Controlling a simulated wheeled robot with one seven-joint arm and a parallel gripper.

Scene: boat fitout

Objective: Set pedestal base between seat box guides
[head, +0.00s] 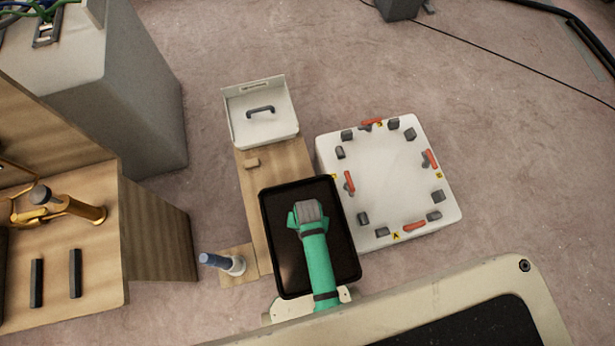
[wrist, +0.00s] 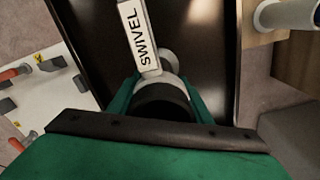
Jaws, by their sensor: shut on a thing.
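My gripper (head: 309,212), green, is over the black tray (head: 272,250). In the wrist view, its green fingers (wrist: 160,98) are shut on a pale round part (wrist: 176,84) with a dark ring below it. A white strip marked SWIVEL (wrist: 140,35) shows beside this part; I cannot tell whether they are joined. Most of the held part is hidden by the gripper, so I cannot confirm it is the pedestal base. Two parallel dark bars, seemingly the seat box guides (head: 75,273), stand on a wooden surface at the left. The space between them is bare.
A blue-grey post in a white collar (head: 233,265) stands left of the tray. A gold jointed thing (head: 85,213) is behind the bars. A white box with a handle (head: 262,127) is beyond the tray. A white panel with orange clamps (head: 385,185) is at right.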

